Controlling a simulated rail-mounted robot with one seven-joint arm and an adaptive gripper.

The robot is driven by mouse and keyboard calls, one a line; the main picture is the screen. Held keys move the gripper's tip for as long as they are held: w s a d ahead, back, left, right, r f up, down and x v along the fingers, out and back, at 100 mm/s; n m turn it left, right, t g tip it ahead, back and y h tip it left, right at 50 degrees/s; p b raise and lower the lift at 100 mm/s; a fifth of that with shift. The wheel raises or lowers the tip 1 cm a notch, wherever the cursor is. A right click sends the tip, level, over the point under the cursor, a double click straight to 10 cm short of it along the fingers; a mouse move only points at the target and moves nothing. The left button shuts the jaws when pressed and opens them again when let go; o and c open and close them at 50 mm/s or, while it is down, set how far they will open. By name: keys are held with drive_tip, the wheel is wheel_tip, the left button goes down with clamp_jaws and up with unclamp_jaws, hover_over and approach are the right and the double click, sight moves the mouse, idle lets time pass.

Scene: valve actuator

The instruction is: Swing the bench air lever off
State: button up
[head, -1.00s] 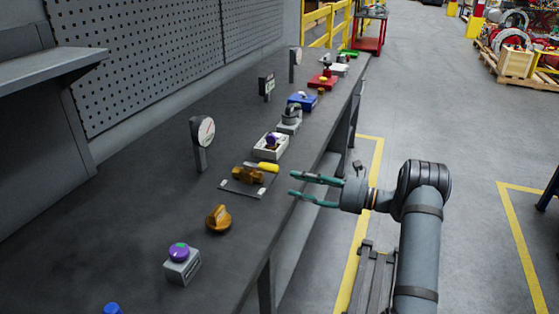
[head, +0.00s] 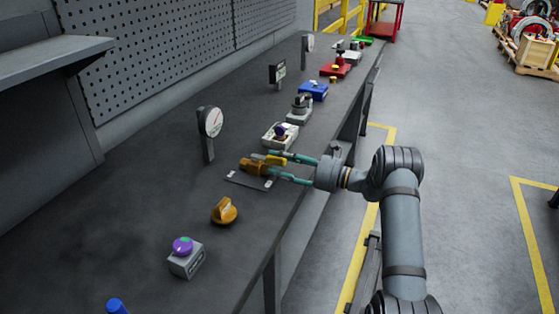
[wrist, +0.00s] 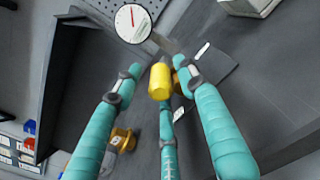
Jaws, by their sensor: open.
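The bench air lever is a yellow handle (head: 276,160) on a brass valve body (head: 251,166), which sits on a flat dark plate (head: 238,180) on the bench. In the wrist view the yellow handle (wrist: 160,84) points toward the camera, end on, between my teal fingers. My gripper (head: 279,167) is open, with its fingers spread around the handle from the bench's front side. I cannot tell whether any finger touches it. The fingers partly hide the handle and valve body in the head view.
A round gauge (head: 210,122) stands behind the valve. A brass knob (head: 224,211) and a purple button box (head: 186,258) sit nearer. The bench at left is clear.

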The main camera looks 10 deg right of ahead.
drive_tip(key=shift+c, duration=1.2)
drive_tip(key=c, duration=0.7)
clamp_jaws()
